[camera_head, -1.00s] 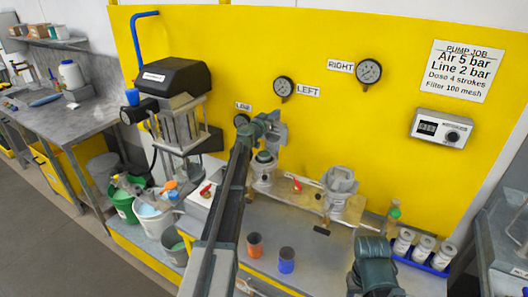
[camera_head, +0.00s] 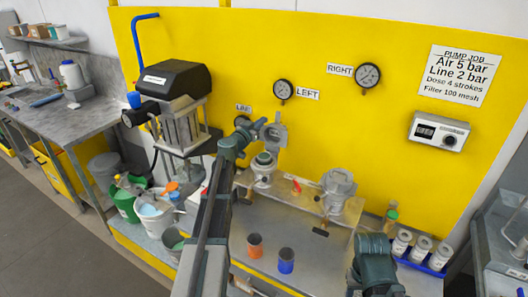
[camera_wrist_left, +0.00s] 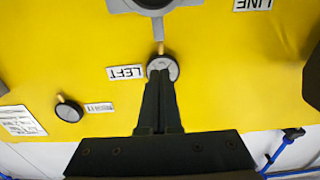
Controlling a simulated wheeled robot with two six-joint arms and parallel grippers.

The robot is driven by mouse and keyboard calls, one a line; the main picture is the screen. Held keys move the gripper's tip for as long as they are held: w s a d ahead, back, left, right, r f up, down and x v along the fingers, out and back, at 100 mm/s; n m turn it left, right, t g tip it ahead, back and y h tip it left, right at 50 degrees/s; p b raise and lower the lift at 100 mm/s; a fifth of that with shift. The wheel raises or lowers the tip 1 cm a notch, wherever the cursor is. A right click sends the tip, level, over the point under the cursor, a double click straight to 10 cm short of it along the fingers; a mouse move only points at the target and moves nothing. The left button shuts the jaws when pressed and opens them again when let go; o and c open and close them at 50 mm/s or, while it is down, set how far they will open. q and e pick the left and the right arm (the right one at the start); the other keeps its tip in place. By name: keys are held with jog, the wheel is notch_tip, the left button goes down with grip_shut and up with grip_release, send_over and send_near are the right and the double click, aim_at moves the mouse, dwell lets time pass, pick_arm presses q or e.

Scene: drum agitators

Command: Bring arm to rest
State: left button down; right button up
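My left arm reaches up from the bottom of the head view. Its gripper (camera_head: 262,124) is in front of the yellow panel, below the gauge marked LEFT (camera_head: 283,89). In the left wrist view the dark fingers (camera_wrist_left: 160,78) lie together with nothing visible between them, and their tips overlap the LEFT gauge (camera_wrist_left: 164,65) in the picture. I cannot tell any contact. A teal part of my right arm shows at the lower right of the head view; its fingers do not show.
A grey fitting (camera_head: 277,133) is close to the left gripper. Below stand the left pot (camera_head: 263,171) and right pot (camera_head: 338,183). An orange cup (camera_head: 255,246) and a blue cup (camera_head: 286,261) stand on the bench. A black-topped machine (camera_head: 175,80) is to the left.

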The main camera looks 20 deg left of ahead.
pick_arm(q)
jog(key=shift+s+r, duration=0.2)
jog(key=shift+s, duration=0.6)
jog(key=s+d+f+m+g+h, duration=0.1)
jog(key=s+d+f+g+h, duration=0.15)
jog(key=s+d+f, duration=0.45)
jog(key=s+d+f+m+g+h, duration=0.1)
jog(key=s+d+f+g, duration=0.25)
jog(key=d, duration=0.65)
jog(key=s+d+f+m+g+h, duration=0.1)
jog(key=s+d+f+g, duration=0.35)
jog(key=d, duration=0.45)
jog(key=s+f+n+g+y, duration=0.2)
jog(key=s+f+g+y, duration=0.1)
jog(key=s, duration=0.7)
jog(key=s+f+n+g+y, duration=0.2)
jog(key=s+f+g+y, duration=0.15)
jog(key=s, duration=0.55)
jog(key=s+d+f+m+g+b, duration=0.1)
jog(key=s+d+f+m+b, duration=0.3)
jog(key=d, duration=0.6)
jog(key=shift+s+f+y, duration=0.3)
jog(key=shift+s+f, duration=0.2)
jog(key=shift+s, duration=0.55)
